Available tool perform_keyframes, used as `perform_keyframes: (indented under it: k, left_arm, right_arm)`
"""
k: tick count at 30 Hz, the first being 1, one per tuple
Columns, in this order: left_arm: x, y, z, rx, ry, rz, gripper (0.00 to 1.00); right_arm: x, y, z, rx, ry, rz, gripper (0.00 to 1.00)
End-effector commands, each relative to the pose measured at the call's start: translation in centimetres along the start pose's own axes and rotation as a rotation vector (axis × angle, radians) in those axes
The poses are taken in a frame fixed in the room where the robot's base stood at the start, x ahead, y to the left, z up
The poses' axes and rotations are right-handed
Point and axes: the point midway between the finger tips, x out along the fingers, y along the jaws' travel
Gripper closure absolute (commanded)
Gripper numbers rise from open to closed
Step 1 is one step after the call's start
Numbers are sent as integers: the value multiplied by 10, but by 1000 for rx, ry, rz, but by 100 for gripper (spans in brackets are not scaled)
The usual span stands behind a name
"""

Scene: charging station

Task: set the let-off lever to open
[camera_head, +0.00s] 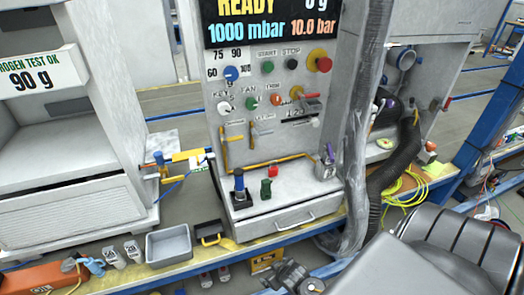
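The grey control panel (285,55) stands in the middle of the head view, with knobs, buttons and small levers. The lever labels are too small to read, so I cannot tell which one is the let-off lever or how it is set. A red-handled fitting (311,97) sits on the panel's right side, above a dark slot. A yellow bar (224,150) runs down the panel's left side. My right gripper (287,278) appears dark and low at the bottom centre, well below and apart from the panel; its fingers are not clear. My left gripper is not in view.
A grey bin (169,245) stands at lower left. A wrapped hose (356,130) hangs right of the panel, beside a black corrugated hose (393,180).

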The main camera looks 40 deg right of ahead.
Motion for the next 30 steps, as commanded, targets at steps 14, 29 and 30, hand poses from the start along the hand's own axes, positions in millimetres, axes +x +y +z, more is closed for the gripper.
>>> perform_keyframes:
  k: [14,29,30]
  left_arm:
    - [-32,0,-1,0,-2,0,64]
    - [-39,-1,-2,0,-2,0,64]
    - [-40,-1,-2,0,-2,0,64]
  right_arm:
    - [-169,182,-349,263,888,222,4]
    - [-167,208,-390,277,966,242,4]
    - [-163,211,-396,276,967,242,4]
